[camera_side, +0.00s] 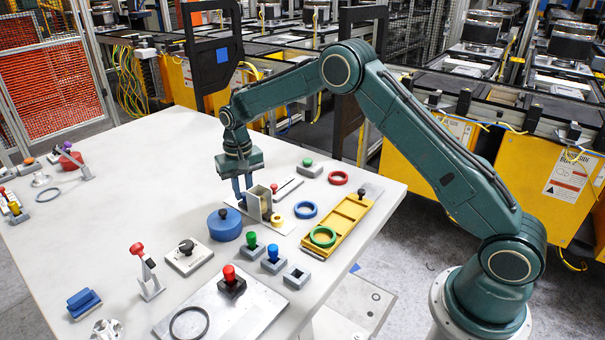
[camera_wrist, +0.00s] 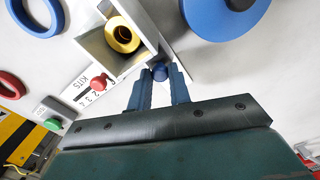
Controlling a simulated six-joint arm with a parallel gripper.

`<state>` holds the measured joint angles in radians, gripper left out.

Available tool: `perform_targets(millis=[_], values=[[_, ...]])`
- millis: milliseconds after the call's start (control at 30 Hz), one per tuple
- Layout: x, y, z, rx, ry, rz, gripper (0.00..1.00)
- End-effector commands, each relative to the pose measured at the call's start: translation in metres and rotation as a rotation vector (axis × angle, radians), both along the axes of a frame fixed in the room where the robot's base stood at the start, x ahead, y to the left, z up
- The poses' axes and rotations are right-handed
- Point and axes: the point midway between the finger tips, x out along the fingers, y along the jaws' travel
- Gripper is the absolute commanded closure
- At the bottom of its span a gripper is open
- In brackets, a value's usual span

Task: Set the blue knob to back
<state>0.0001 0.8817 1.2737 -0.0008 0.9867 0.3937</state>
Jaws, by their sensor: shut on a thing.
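My gripper (camera_side: 241,194) points down beside a small pale open-topped box (camera_side: 256,210) in the side view. In the wrist view my gripper's two blue fingers (camera_wrist: 160,80) are closed around the small round blue knob (camera_wrist: 160,73), which sits by a corner of the box (camera_wrist: 95,48). A brass ring-shaped part (camera_wrist: 122,35) lies inside the box. The knob cannot be told apart from the fingers in the side view. A red knob (camera_wrist: 98,84) stands by a printed scale strip (camera_wrist: 85,96) along the box.
A large blue round lid (camera_side: 225,225) with a dark knob is close to my gripper. A blue ring (camera_side: 305,210), a red ring (camera_side: 338,178) and a yellow tray (camera_side: 350,212) lie to the right. Red, green and blue pegs stand in front.

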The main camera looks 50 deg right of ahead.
Motion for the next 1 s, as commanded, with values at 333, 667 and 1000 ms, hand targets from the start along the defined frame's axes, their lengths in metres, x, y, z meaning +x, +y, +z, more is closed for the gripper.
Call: perform_targets(millis=[333, 667, 1000], values=[[0.011, 0.000, 0.000, 0.000, -0.002, 0.000, 1.00], [0.036, 0.000, 0.001, -0.001, -0.004, 0.000, 1.00], [0.057, 0.000, 0.001, -0.001, -0.004, 0.000, 1.00]])
